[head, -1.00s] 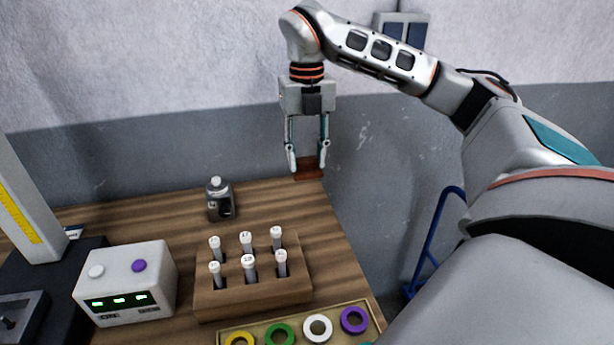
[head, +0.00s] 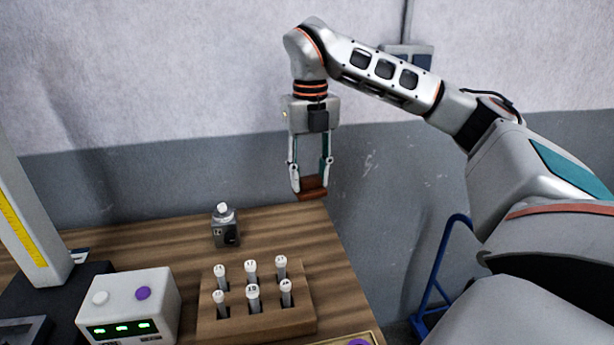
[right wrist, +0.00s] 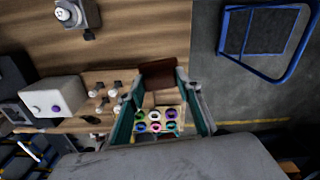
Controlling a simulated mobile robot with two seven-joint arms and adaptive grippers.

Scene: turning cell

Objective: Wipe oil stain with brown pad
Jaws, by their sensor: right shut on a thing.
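The brown pad (head: 312,189) is at the back right corner of the wooden table, between the fingertips of my right gripper (head: 309,178). The gripper points down and is shut on the pad. Whether the pad still touches the tabletop is hard to tell. In the right wrist view the pad (right wrist: 158,73) lies across the fingertips of my right gripper (right wrist: 160,82), near the table's edge. I cannot make out an oil stain in either view. My left gripper is not in view.
A small grey bottle (head: 226,228) stands left of the pad. A wooden rack (head: 257,322) with several white-capped tubes and a white box with green displays (head: 128,305) stand nearer. A blue-framed cart (head: 441,270) is on the floor beyond the table's right edge.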

